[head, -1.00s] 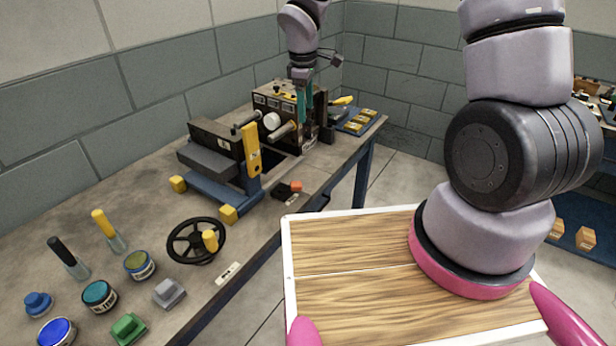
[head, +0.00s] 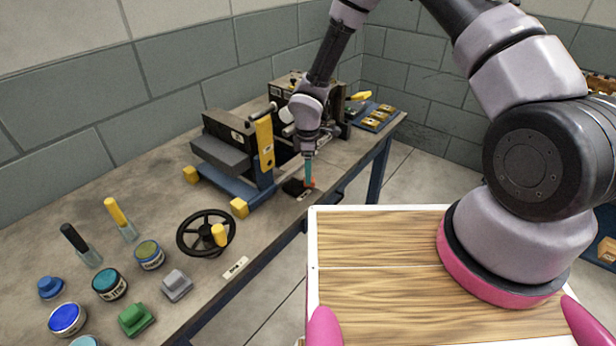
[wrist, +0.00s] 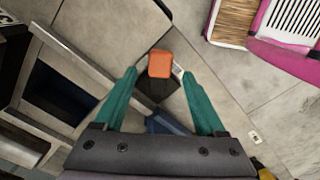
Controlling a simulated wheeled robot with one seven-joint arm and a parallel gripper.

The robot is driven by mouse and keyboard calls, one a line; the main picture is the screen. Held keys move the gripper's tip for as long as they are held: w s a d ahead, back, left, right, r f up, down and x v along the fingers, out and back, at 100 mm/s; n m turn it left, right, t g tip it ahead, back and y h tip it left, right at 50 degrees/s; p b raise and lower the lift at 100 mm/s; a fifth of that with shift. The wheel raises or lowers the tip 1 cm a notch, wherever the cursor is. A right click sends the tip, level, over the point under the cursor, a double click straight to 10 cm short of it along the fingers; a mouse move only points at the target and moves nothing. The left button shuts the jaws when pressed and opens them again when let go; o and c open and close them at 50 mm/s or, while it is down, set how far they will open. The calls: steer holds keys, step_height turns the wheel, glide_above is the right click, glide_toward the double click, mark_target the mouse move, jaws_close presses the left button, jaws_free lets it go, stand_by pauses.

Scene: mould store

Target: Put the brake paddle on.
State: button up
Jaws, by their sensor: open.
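The brake paddle (head: 312,184) is a small orange block on a black base (head: 293,187) near the table's front edge. In the head view the paddle is at the right end of the base, partly hidden by a teal finger. My gripper (head: 309,179) points down over it. In the wrist view the orange paddle (wrist: 160,62) shows between the tips of my open gripper (wrist: 160,75), with a gap on each side. I cannot tell whether a finger touches it. The black base (wrist: 156,88) lies below the paddle.
A blue-framed machine with a yellow lever (head: 264,145) stands left of the paddle, and a dark control box (head: 290,83) behind. A black handwheel (head: 183,232), jars and coloured knobs lie front left. A white-rimmed wooden tray (head: 312,270) is at front right.

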mark_target(303, 182)
steer(key=shift+f, duration=1.45)
jaws_close()
